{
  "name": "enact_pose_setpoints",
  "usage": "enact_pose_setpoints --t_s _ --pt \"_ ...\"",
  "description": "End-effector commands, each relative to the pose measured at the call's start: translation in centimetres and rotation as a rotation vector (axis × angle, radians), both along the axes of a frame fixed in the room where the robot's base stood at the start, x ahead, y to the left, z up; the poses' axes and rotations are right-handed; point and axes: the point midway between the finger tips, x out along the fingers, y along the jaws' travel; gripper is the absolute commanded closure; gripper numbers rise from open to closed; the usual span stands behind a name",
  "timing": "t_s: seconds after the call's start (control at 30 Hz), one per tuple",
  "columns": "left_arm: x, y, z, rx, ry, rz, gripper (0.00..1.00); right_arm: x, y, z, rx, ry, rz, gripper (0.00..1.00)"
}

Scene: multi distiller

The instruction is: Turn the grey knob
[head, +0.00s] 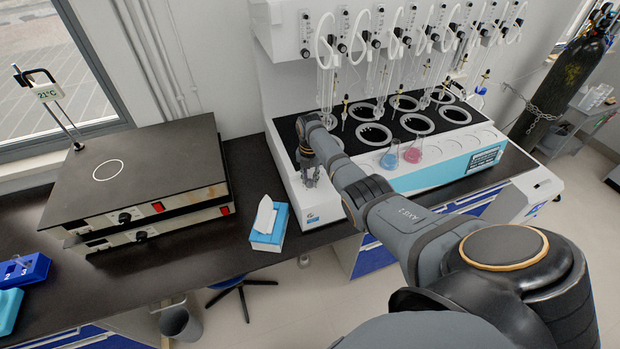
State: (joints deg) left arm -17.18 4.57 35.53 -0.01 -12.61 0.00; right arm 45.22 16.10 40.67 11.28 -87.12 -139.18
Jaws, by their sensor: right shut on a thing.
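The multi distiller (440,172) is a white unit with a black top, standing on the dark bench. My right arm reaches in from the lower right. My right gripper (311,181) points down at the white left end of the distiller's front. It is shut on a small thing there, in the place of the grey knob. The fingers mostly hide the knob, so its shape and turn angle cannot be made out. My left gripper is not in view.
Flasks with blue liquid (389,161) and pink liquid (413,155) stand on the distiller, right of my gripper. A blue tissue box (270,230) stands left of it. Stacked hot plates (140,165) fill the bench's left. A dark gas cylinder (560,85) stands at right.

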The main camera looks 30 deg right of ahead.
Motion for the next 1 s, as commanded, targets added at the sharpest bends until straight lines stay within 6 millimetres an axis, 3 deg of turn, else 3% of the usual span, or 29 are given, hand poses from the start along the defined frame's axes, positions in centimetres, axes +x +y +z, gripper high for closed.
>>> enact_pose_setpoints --t_s 0.57,0.6,0.73,1.0 --pt "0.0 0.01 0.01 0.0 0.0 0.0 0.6 0.16 -0.03 0.18 -0.001 -0.005 0.031 1.0" --pt "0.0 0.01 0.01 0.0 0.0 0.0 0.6 0.16 -0.03 0.18 -0.001 -0.005 0.031 0.76" --pt "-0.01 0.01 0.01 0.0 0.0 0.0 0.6 0.12 -0.02 0.14 -0.001 -0.003 0.031 0.58" --pt "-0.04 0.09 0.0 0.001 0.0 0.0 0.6 0.05 -0.01 0.06 0.0 -0.001 0.03 0.55"
